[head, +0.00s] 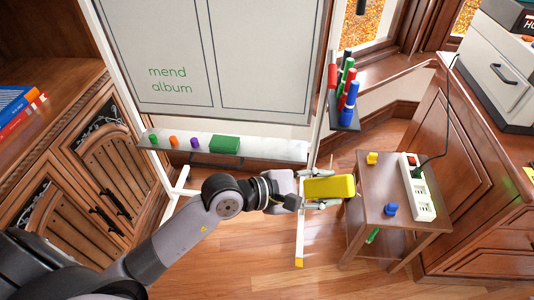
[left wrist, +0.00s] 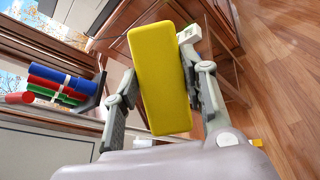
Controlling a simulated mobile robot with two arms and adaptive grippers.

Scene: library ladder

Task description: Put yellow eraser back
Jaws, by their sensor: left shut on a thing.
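The yellow eraser (head: 331,187) is a yellow block held by my left gripper (head: 318,189) in the head view. The left gripper is shut on it, in the air between the whiteboard stand and the small wooden table. In the left wrist view the yellow eraser (left wrist: 160,78) sits between the two fingers of the gripper (left wrist: 158,95). The whiteboard (head: 215,75) has a ledge (head: 270,149) below it. A green block (head: 225,144) and small green, orange and purple pieces lie on this ledge. My right gripper is not in view.
A small wooden table (head: 372,207) at the right bears a white power strip (head: 417,190), a yellow piece (head: 372,158) and a blue piece (head: 390,209). A holder with several markers (head: 348,101) hangs at the board's right edge. Wooden cabinets stand on both sides.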

